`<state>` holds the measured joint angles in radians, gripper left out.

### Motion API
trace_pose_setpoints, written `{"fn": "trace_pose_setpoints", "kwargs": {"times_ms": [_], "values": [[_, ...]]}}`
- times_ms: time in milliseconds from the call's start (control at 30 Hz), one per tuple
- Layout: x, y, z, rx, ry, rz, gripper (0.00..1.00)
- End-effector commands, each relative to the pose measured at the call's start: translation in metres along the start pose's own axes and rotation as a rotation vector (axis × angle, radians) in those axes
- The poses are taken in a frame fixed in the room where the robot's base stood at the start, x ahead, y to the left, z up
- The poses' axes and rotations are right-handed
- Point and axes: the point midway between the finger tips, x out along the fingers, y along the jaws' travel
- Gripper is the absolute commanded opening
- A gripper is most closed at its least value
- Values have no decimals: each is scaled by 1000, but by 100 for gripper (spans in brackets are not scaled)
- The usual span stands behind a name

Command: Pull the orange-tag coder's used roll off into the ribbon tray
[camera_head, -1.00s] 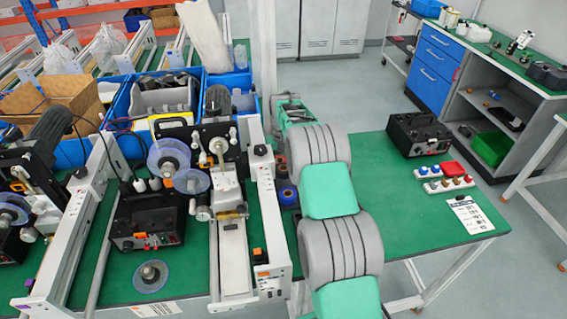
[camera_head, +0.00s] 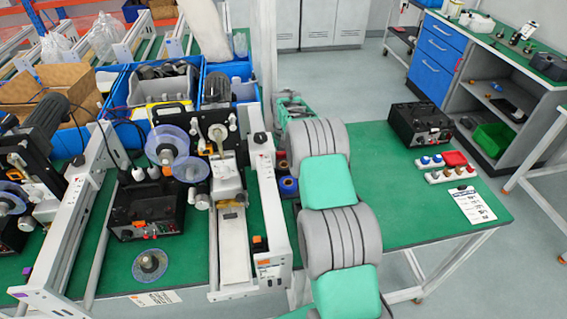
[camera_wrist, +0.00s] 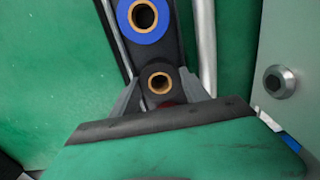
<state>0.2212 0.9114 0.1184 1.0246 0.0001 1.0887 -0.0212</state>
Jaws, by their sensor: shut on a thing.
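The middle coder (camera_head: 215,165) has an orange block (camera_head: 258,243) on its rail frame and carries clear discs (camera_head: 167,145) at its front. In the wrist view, my gripper (camera_wrist: 160,92) is shut on a dark roll (camera_wrist: 160,70) with a tan core. The roll is over a dark narrow tray (camera_wrist: 172,38), beside a blue roll (camera_wrist: 143,15) with a tan core. I cannot tell whether the held roll touches the tray. In the head view, a blue roll (camera_head: 289,185) shows right of the coder's rail; my arm hides much there, and my fingertips are not clear.
A metal rail and a pale panel with a bolt (camera_wrist: 280,81) stand close right of my gripper. A clear disc (camera_head: 149,264) lies on the green bench. A black box (camera_head: 420,124) and coloured knobs stand right of my arm, with free bench between.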

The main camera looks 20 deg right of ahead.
Motion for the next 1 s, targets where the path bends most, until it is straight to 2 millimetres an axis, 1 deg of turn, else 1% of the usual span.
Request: {"fn": "trace_pose_setpoints", "kwargs": {"times_ms": [67, 100, 400, 600, 700, 767, 1000], "values": [[2, 0, 0, 0, 1, 0, 18], [1, 0, 0, 0, 1, 0, 55], [1, 0, 0, 0, 0, 0, 79], [1, 0, 0, 0, 0, 0, 79], [-3, 0, -1, 0, 2, 0, 79], [-11, 0, -1, 0, 4, 0, 79], [-59, 0, -1, 0, 5, 0, 79]]}}
